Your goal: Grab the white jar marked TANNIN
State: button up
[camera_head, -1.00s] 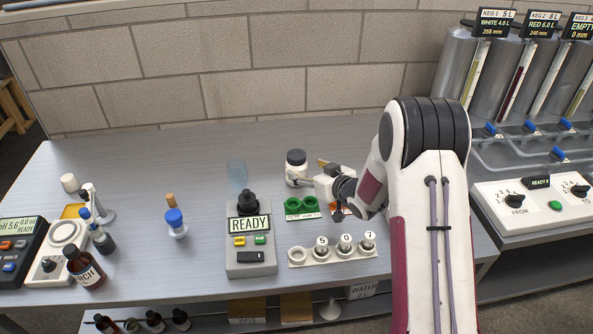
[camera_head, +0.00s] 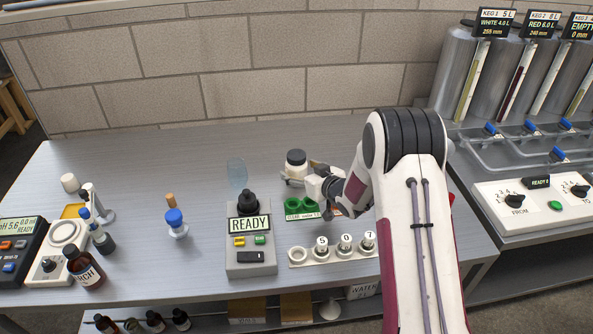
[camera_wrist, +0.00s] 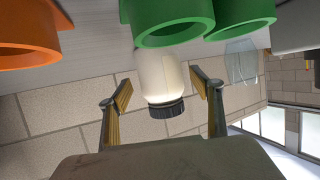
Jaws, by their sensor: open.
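A white jar with a black lid (camera_head: 296,160) stands on the bench behind the green rings. Its marking cannot be read from here. In the wrist view the jar (camera_wrist: 158,78) appears upside down, between the two yellow-padded fingers. My gripper (camera_wrist: 163,97) is open, with a finger on either side of the jar and visible gaps to it. In the head view my gripper (camera_head: 298,178) reaches in from the right, low at the jar's front and partly over it.
Green ring holders (camera_head: 300,204) stand just in front of the jar, with an orange ring (camera_wrist: 28,38) beside them. A row of numbered white caps (camera_head: 333,250) and a grey READY device (camera_head: 250,240) are nearer. A clear glass (camera_head: 237,173) stands left of the jar.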

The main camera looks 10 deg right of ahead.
jog(key=shift+x, duration=1.35)
jog(key=c, duration=1.4)
